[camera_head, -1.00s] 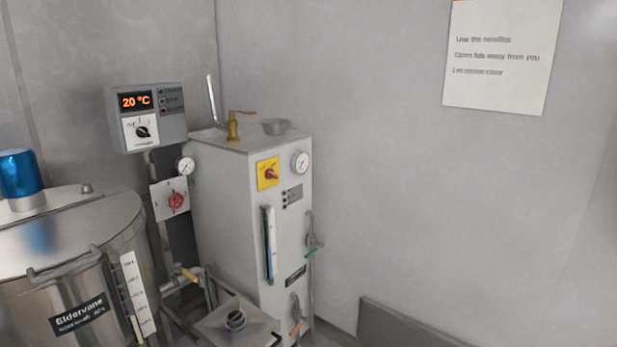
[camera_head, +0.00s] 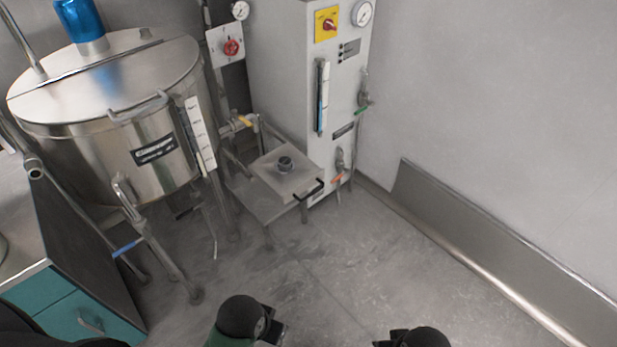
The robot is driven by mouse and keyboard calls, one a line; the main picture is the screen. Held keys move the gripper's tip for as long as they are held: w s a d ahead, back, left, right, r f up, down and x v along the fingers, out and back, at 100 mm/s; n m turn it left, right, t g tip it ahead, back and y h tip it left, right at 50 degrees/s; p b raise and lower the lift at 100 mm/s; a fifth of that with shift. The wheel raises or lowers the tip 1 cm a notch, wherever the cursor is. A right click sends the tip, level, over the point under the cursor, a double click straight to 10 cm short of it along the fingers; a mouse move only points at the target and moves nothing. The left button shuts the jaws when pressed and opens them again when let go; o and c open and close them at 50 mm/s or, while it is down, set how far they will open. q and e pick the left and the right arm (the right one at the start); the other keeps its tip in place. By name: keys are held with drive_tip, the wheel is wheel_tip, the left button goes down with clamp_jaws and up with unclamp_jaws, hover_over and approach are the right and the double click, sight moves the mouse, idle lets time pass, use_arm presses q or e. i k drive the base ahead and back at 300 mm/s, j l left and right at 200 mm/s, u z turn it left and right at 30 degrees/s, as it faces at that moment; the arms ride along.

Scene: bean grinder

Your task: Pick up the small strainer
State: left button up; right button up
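I cannot make out a small strainer for certain in this view. A small dark round piece (camera_head: 285,163) sits in the middle of a square metal lid or box on a low stand; I cannot tell what it is. My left gripper (camera_head: 272,331) is partly in view at the bottom centre, over the floor. My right gripper (camera_head: 388,339) is at the bottom edge, right of the left one, mostly cut off. Neither gripper touches anything that I can see; their finger openings are not clear.
A large steel kettle (camera_head: 165,180) stands at the left, with pipes and a valve. A tall grey cabinet (camera_head: 285,75) stands behind the low stand (camera_head: 262,203). A teal-fronted counter (camera_head: 75,318) is at the lower left. The floor (camera_head: 300,265) ahead is clear.

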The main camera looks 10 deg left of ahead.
sight(284, 162)
drive_tip(key=i+l+u, duration=0.15)
drive_tip(key=u, duration=0.3)
drive_tip(key=i+l+u, duration=0.1)
drive_tip(key=l+u, duration=0.35)
drive_tip(key=i+l, duration=0.1)
drive_tip(key=l, duration=0.4)
drive_tip(key=i+l+u, duration=0.15)
drive_tip(key=l, duration=0.4)
drive_tip(key=i+l, duration=0.1)
drive_tip(key=l, duration=0.45)
drive_tip(key=i+l+u, duration=0.15)
drive_tip(key=l, duration=0.35)
drive_tip(key=k, duration=0.05)
